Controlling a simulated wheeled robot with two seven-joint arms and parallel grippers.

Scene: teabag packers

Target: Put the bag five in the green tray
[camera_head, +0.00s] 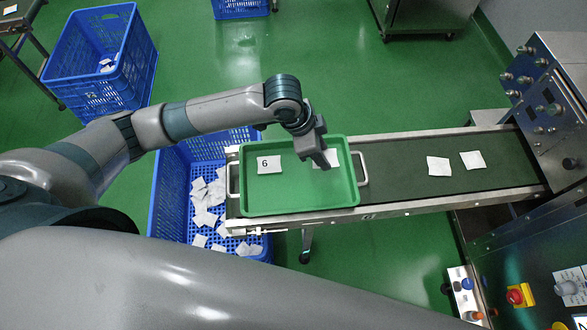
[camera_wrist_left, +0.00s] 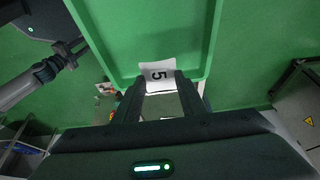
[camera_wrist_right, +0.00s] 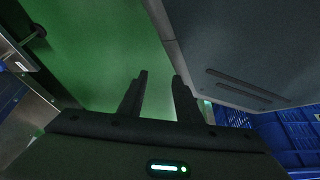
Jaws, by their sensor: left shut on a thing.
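The green tray (camera_head: 300,190) lies on the left end of the conveyor in the head view, and its inside also shows in the left wrist view (camera_wrist_left: 120,40). Bag five (camera_wrist_left: 158,73), a white bag with a printed 5, is between the fingertips of my left gripper (camera_wrist_left: 160,88), which is shut on it. In the head view my left gripper (camera_head: 324,162) is over the right part of the tray and partly hides the bag (camera_head: 331,157). Bag six (camera_head: 269,165) lies in the tray's left part. My right gripper (camera_wrist_right: 158,85) shows only in its wrist view, open and empty.
Two white bags (camera_head: 438,166) (camera_head: 473,160) lie on the conveyor belt (camera_head: 400,181) to the right of the tray. A blue crate (camera_head: 170,200) with many loose bags stands at the conveyor's left end. A machine with buttons (camera_head: 540,110) stands at the right.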

